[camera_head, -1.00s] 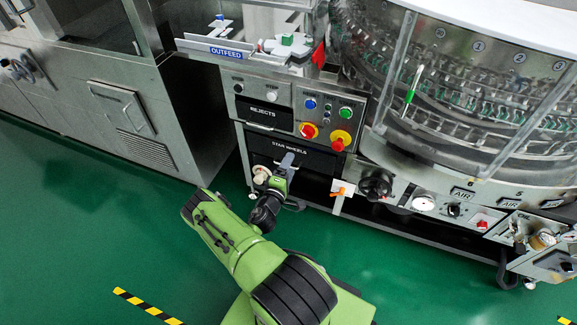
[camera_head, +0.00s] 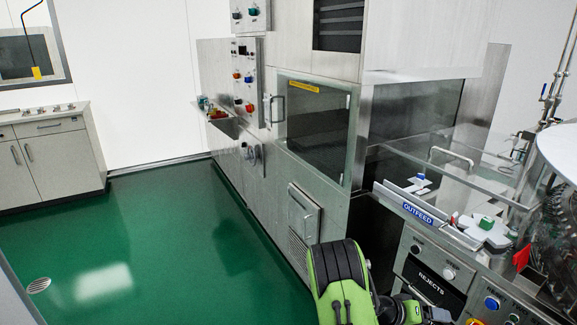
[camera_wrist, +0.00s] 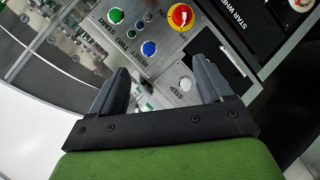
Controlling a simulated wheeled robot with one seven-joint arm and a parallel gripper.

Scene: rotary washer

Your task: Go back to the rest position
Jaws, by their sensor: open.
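My gripper (camera_wrist: 163,82) shows in the wrist view with its two dark fingers spread apart and nothing between them. It faces the washer's control panel (camera_wrist: 152,62), whose distance I cannot judge. A white STEP button (camera_wrist: 185,84) appears between the fingers. In the head view my green arm is at the bottom edge, beside the REJECTS panel (camera_head: 433,284). The end of my arm is mostly cut off there.
The steel machine with the glass door (camera_head: 318,130) stands just beyond my arm. The OUTFEED tray (camera_head: 418,213) is at the right. The green floor (camera_head: 130,250) is open at the left, up to a cabinet (camera_head: 60,158) by the far wall.

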